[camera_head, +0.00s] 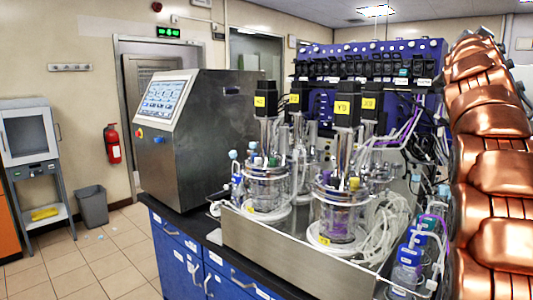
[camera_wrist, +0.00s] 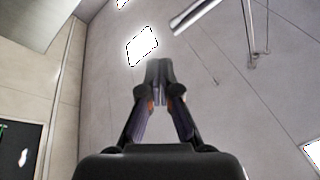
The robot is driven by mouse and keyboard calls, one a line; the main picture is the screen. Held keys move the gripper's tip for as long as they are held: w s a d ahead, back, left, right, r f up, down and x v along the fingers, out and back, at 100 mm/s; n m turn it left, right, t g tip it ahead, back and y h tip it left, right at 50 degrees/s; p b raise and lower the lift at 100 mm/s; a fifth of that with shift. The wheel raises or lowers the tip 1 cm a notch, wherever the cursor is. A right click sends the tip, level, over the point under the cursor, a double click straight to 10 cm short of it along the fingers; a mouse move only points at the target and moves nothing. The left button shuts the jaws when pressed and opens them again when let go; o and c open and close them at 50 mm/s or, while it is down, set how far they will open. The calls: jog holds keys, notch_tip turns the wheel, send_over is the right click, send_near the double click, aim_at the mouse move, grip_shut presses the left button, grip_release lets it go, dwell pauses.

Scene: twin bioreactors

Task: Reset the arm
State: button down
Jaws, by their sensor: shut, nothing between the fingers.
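In the wrist view, my gripper (camera_wrist: 158,68) is shut, its two fingertips together with nothing between them. It points toward the ceiling (camera_wrist: 215,65), with bright light panels (camera_wrist: 142,46) around it. In the head view, a copper-coloured segmented part (camera_head: 490,150), apparently my own arm, rises along the right edge. My gripper is not visible in the head view. The twin bioreactor vessels (camera_head: 267,190) stand in a steel tray (camera_head: 290,250) on the bench, to the left of that copper part.
A steel control console (camera_head: 205,125) with a screen stands left of the vessels. A blue rack (camera_head: 420,55) is behind them, and bottles (camera_head: 408,262) and tubing crowd the bench's right side. Tiled floor (camera_head: 100,260) is open at left, near a grey bin (camera_head: 92,206).

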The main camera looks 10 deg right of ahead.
jog(key=a+f+n+g+y, duration=0.25)
jog(key=a+f, duration=0.25)
jog(key=f, duration=0.4)
jog(key=a+f+n+g+y, duration=0.1)
jog(key=a+f+y, duration=0.3)
jog(key=f, duration=0.5)
jog(key=a+f+n+g+y, duration=0.1)
jog(key=a+f+n+g, duration=0.1)
jog(key=a+f, duration=0.55)
jog(key=s+a+f+n+g+y, duration=0.1)
jog(key=s+a+f+y, duration=0.15)
jog(key=f, duration=0.35)
jog(key=s+a+f+n+g+y, duration=0.1)
jog(key=s+a+f, duration=0.25)
jog(key=f, duration=0.35)
jog(key=s+a+f+n+g+y, duration=0.3)
jog(key=s+a+f+n+g, duration=0.2)
jog(key=s+a+f, duration=0.95)
jog(key=s+a+f+n+g, duration=0.2)
jog(key=s+a+f, duration=0.1)
jog(key=s, duration=0.6)
jog(key=s+a+f+n+g+y, duration=0.1)
jog(key=s+a+f+g, duration=0.1)
jog(key=s+f, duration=0.3)
jog(key=s+a, duration=0.1)
jog(key=s, duration=0.3)
jog(key=shift+a+f+n+y, duration=0.3)
jog(key=shift+f+n, duration=0.05)
jog(key=shift+f, duration=0.05)
jog(key=shift+g, duration=0.25)
